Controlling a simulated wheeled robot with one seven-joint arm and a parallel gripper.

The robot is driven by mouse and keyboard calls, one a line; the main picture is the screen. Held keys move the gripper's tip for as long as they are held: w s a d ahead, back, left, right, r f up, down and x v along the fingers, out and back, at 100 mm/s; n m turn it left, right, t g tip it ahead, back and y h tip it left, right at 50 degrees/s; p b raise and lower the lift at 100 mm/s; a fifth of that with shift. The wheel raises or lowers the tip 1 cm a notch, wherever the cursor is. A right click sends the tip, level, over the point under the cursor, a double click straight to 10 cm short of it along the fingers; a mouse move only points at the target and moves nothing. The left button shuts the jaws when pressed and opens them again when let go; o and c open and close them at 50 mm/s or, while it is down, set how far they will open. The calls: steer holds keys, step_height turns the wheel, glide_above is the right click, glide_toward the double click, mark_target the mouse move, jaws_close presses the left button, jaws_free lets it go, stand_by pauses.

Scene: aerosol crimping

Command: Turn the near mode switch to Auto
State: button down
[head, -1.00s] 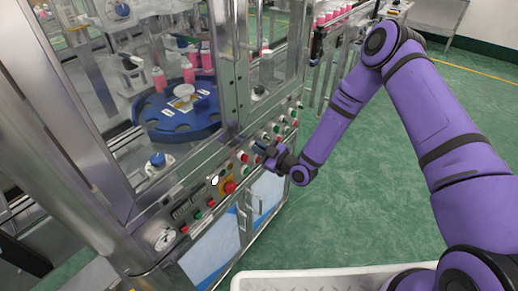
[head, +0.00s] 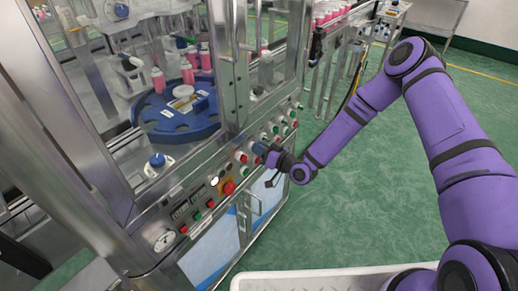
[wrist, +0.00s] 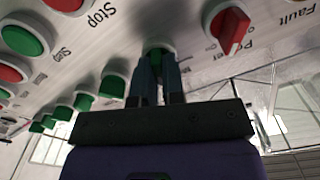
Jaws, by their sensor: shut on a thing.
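My gripper (head: 262,149) is at the sloped control panel (head: 215,180) of the machine in the head view. In the wrist view, the two dark fingers of my gripper (wrist: 157,72) are shut on a green switch knob (wrist: 158,52) with a pale round collar. The fingers hide most of this knob and any lettering beside it, so I cannot read its setting. In the wrist view, a red knob (wrist: 230,29) beside the word Power sits to its right, apart from the fingers.
A red emergency button (head: 229,188) sits on the panel further left. A metal door handle (head: 252,208) is below. Green floor (head: 340,215) is open on the right.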

steer(key=shift+m, duration=0.6)
steer(key=c, duration=1.2)
jaws_free()
steer(key=shift+d, duration=0.1)
steer(key=v, duration=1)
steer(key=shift+s+d, duration=0.25)
steer(key=shift+w, duration=0.1)
